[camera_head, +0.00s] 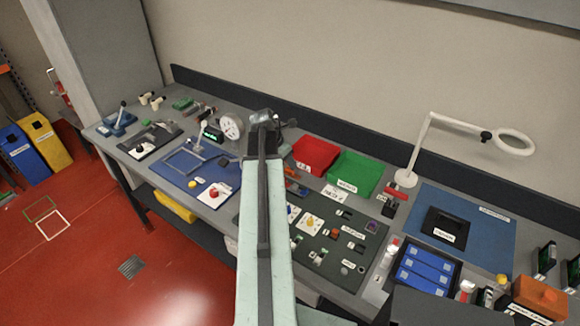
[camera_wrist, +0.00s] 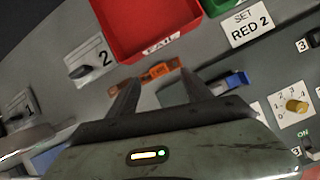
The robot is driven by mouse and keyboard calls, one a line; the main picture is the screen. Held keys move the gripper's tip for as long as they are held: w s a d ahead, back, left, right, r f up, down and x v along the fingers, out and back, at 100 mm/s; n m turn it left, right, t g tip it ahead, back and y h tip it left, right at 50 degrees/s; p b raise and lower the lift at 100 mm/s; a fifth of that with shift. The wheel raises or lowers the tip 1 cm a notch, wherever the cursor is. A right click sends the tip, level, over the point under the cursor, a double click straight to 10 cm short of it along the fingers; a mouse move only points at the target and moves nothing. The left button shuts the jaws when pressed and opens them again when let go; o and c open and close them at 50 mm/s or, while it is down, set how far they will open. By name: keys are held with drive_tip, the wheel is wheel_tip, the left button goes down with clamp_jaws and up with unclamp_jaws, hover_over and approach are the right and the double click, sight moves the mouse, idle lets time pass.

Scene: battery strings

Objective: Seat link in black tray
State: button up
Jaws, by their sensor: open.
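My gripper (camera_wrist: 160,78) is open in the wrist view, its two dark fingers pointing at the bench. A narrow orange piece (camera_wrist: 160,70) lies on the grey bench just beyond the fingertips, roughly across the gap. It may be the link; I cannot tell for sure. Nothing is seen held between the fingers. In the head view, my arm hides the gripper. A black tray (camera_head: 466,219) with a white label sits on the blue mat at the right. Just in front of it is a dark holder (camera_head: 452,284) with several blue blocks.
A red bin (camera_wrist: 137,47) labelled FAIL stands beyond the fingers, with a green bin (camera_head: 355,172) beside it. A blue piece (camera_wrist: 236,81) lies right of the fingers. A ring lamp (camera_head: 515,141) rises behind the black tray. A dark control panel (camera_head: 325,258) lies right of my arm.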

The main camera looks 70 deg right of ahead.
sight(289, 170)
drive_tip(key=d+f+n+b, duration=0.1)
drive_tip(key=f+b, duration=0.1)
drive_tip(key=d+f+b, duration=0.1)
drive_tip(key=f+b, duration=0.1)
drive_tip(key=b, duration=0.1)
drive_tip(key=d+f+n+b, duration=0.1)
drive_tip(key=f+b, duration=0.1)
drive_tip(key=f, duration=0.1)
drive_tip(key=shift+s+n, duration=0.2)
drive_tip(key=shift+n, duration=0.1)
drive_tip(key=shift+a+r, duration=0.1)
drive_tip(key=shift+r, duration=0.05)
clamp_jaws()
